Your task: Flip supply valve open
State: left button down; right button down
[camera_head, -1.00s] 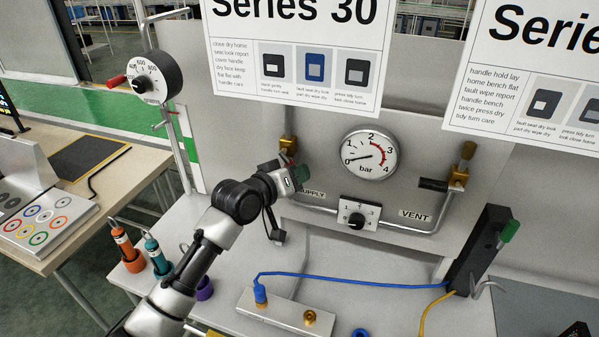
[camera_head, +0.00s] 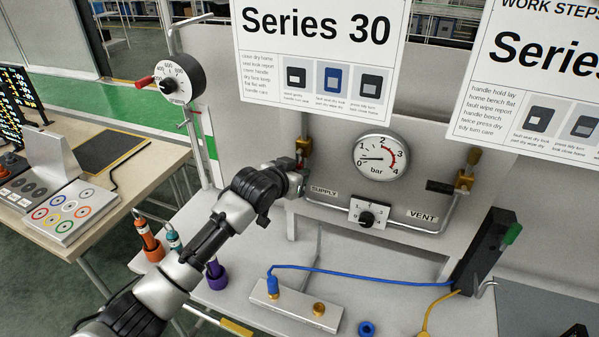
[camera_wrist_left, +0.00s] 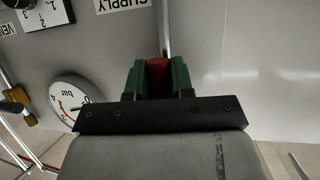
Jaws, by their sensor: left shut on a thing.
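The supply valve is the brass fitting (camera_head: 304,146) on the pipe above the "SUPPLY" label (camera_head: 323,191), left of the bar gauge (camera_head: 381,158). My left gripper (camera_wrist_left: 158,78) has green fingers and is shut on the red valve handle (camera_wrist_left: 158,68) in the left wrist view. In the head view my left wrist covers the fingers and the handle, just below the brass fitting. The handle's exact angle cannot be told. The gauge needle points left, near 0. My right gripper is not in view.
The vent valve (camera_head: 465,180) is right of the gauge. A numbered dial (camera_head: 367,217) sits below the gauge. Hanging signs (camera_head: 312,60) cover the upper panel. A metal block (camera_head: 295,304) with a blue cable and several coloured plugs occupy the bench below.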

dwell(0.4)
pick_arm(q)
jog(key=c, duration=1)
grip_release()
jog(key=shift+b+v, duration=1.35)
jog(key=shift+v, duration=4.05)
jog(key=shift+a, duration=0.1)
